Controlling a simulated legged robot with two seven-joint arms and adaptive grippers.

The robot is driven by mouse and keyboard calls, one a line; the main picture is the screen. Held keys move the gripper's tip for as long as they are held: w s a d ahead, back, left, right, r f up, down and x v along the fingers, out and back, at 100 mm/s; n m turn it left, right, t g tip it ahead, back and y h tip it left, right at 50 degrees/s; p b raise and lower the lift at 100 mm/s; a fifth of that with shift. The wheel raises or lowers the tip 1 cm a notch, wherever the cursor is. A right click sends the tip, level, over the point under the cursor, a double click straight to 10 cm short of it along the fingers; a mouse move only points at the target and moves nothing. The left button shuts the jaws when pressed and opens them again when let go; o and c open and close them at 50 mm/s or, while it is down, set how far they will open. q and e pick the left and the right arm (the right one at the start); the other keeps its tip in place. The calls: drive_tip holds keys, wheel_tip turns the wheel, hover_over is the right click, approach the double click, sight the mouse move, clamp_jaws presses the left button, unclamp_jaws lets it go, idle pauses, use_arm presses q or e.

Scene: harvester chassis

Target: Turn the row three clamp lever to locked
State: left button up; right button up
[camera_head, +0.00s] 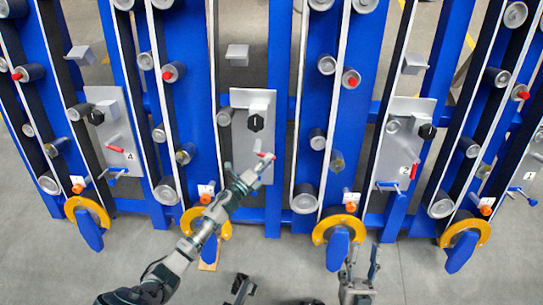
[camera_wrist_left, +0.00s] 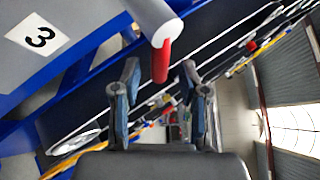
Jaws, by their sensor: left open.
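The row three clamp lever shows in the left wrist view as a grey hub (camera_wrist_left: 155,18) with a red grip (camera_wrist_left: 161,60) pointing down, beside a panel label reading 3 (camera_wrist_left: 40,37). In the head view its red end (camera_head: 265,155) shows on the middle grey panel. My left gripper (camera_head: 248,172) is at this lever; in the left wrist view (camera_wrist_left: 159,74) its fingers are open, one on each side of the red grip, with gaps visible. My right gripper (camera_head: 360,264) is low in the head view, its two fingers apart and empty, away from the panels.
Similar panels marked 4 (camera_head: 114,152) and 2 (camera_head: 404,171) stand either side, with their own red levers. A black knob (camera_head: 256,123) sits above the row three lever. Blue frames, rollers and yellow rings (camera_head: 340,228) surround it.

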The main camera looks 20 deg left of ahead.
use_arm(q)
drive_tip(key=shift+w+d+f, duration=0.1)
drive_tip(key=shift+w+f, duration=0.1)
drive_tip(key=shift+w, duration=0.75)
drive_tip(key=shift+w+a, duration=0.2)
drive_tip(key=shift+w, duration=0.05)
drive_tip(key=shift+d+r, duration=0.1)
drive_tip(key=shift+d, duration=0.15)
drive_tip(key=shift+c, duration=1.4)
drive_tip(key=shift+d, duration=0.15)
clamp_jaws()
